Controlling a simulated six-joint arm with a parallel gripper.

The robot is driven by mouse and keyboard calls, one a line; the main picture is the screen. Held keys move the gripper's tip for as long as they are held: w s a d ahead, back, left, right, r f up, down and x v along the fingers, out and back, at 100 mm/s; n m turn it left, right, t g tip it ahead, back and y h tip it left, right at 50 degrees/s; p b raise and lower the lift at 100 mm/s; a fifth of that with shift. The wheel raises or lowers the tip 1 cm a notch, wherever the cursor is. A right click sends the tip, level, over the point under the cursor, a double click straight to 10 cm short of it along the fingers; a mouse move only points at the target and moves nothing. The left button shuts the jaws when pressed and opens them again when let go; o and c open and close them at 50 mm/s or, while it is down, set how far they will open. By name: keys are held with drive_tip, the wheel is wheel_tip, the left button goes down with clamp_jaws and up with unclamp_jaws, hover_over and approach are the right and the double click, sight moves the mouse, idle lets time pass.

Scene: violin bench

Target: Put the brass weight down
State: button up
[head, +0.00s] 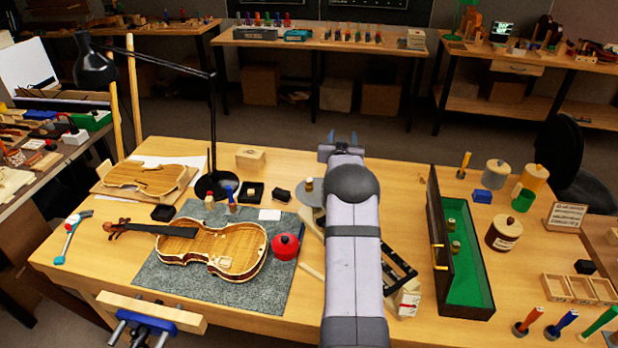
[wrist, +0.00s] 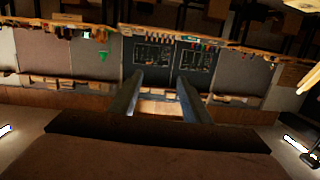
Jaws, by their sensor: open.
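My gripper (head: 340,137) is raised above the far side of the bench, pointing away. Its two fingers are apart, and in the wrist view (wrist: 160,90) nothing is held between them. Two small brass weights stand in the green-lined dark case (head: 434,270) right of my arm, one farther back (head: 451,224) and one nearer (head: 455,247). A small brass-coloured piece (head: 309,185) stands on a round grey plate (head: 318,197) just left of my arm. My arm hides part of that plate and the bench behind it.
A violin (head: 215,250) lies on a grey mat (head: 170,282) at left, with a red pot (head: 285,246) beside it. A black lamp (head: 213,130) rises at back left. Jars (head: 503,232) and wooden trays (head: 580,290) stand at right.

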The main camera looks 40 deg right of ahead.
drive_tip(key=w+r+n+g+y, duration=0.1)
drive_tip(key=w+n+y, duration=0.1)
drive_tip(key=w+y, duration=0.15)
drive_tip(key=n+g+y, duration=0.7)
drive_tip(key=y, duration=0.1)
approach(310, 180)
wheel_tip(310, 180, down, 3)
drive_tip(key=shift+p+x, duration=0.5)
drive_tip(key=shift+x, duration=0.75)
drive_tip(key=w+f+p, duration=0.2)
drive_tip(key=p, duration=0.1)
drive_tip(key=shift+a, duration=0.2)
drive_tip(key=shift+w+f+t+p, duration=0.15)
drive_tip(key=shift+w+f, duration=0.05)
drive_tip(key=shift+f, duration=0.4)
drive_tip(key=shift+w+f+t+p, duration=0.15)
drive_tip(key=shift+w+f, duration=0.05)
drive_tip(key=shift+f, duration=0.4)
clamp_jaws()
